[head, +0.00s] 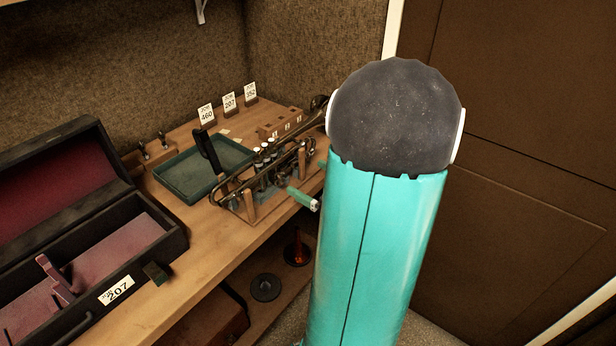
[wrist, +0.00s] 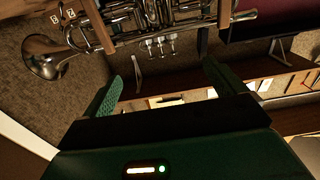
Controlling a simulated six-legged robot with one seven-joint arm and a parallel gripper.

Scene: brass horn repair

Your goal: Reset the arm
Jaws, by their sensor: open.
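My gripper (wrist: 162,88) shows in the wrist view with its two green fingers spread wide apart. Nothing is between the fingertips. A brass horn with valves (wrist: 150,15) lies beyond the fingers at the top of that view, apart from them. In the head view the horn (head: 290,148) rests on wooden supports on the bench, its bell to the right. My large teal arm link with a dark rounded joint fills the middle right of the head view and hides part of the bench end. I cannot make out the gripper clearly in the head view.
An open case (head: 150,275) with red lining and a 207 tag stands at the left. A green tray (head: 180,172) lies behind the horn. Job cards (head: 229,101) stand at the back of the wooden bench (head: 200,255). A brown door (head: 530,130) is at right.

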